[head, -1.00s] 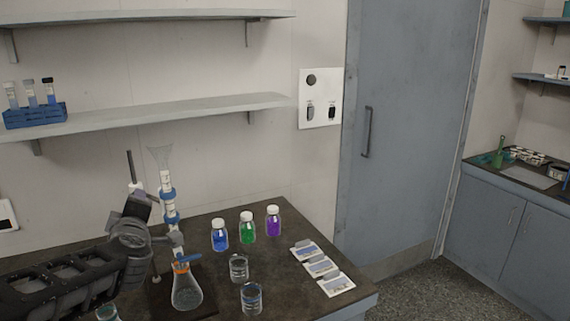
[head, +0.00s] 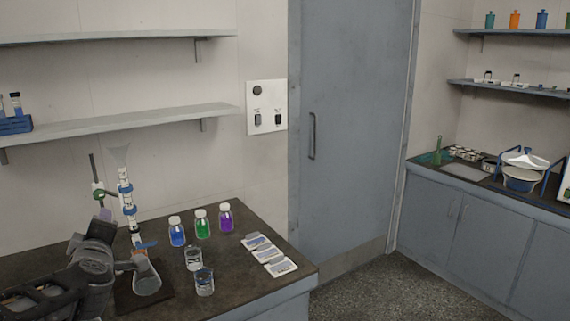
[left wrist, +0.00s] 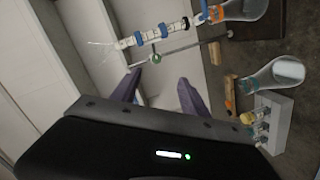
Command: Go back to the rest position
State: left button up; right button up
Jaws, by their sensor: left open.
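My left gripper (head: 105,216) is at the left of the dark bench, in front of the burette stand. Its purple fingers (left wrist: 160,92) stand apart in the left wrist view, with nothing between them. The burette (head: 126,190), with blue clamps and a funnel on top, stands upright above a conical flask (head: 147,284). The stand's rod carries a green knob (head: 97,191). In the left wrist view the burette (left wrist: 155,37) and the knob (left wrist: 155,58) lie beyond the fingertips, apart from them. My right gripper is not in view.
Blue (head: 177,236), green (head: 202,226) and purple (head: 226,219) bottles stand mid-bench, with two glass beakers (head: 204,284) before them. White packets (head: 268,254) lie at the right edge. The floor (head: 365,290) by the door is clear. A second counter (head: 470,210) stands at right.

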pick_arm(q)
jog(key=d+f+m+g+h, duration=0.1)
jog(key=d+f+m+h, duration=0.4)
jog(key=f, duration=0.6)
jog(key=d+f+m+g, duration=0.2)
jog(key=d+f, duration=0.5)
jog(key=f, duration=0.3)
jog(key=d+f+m+g+h, duration=0.1)
jog(key=d+f+m+h, duration=0.4)
jog(key=f, duration=0.6)
jog(key=s+d+f+m+g+h, duration=0.1)
jog(key=s+d+f+g, duration=0.2)
jog(key=s+d+f, duration=0.3)
jog(key=s+d+f+m+g, duration=0.2)
jog(key=s+d+f, duration=0.4)
jog(key=s+f, duration=0.4)
jog(key=s+d+f+m+g+h, duration=0.1)
jog(key=s+d+f+g, duration=0.3)
jog(key=s+d+f, duration=0.3)
jog(key=s+f, duration=0.1)
jog(key=s, duration=0.4)
jog(key=shift+s+h, duration=0.2)
jog(key=shift+h, duration=0.1)
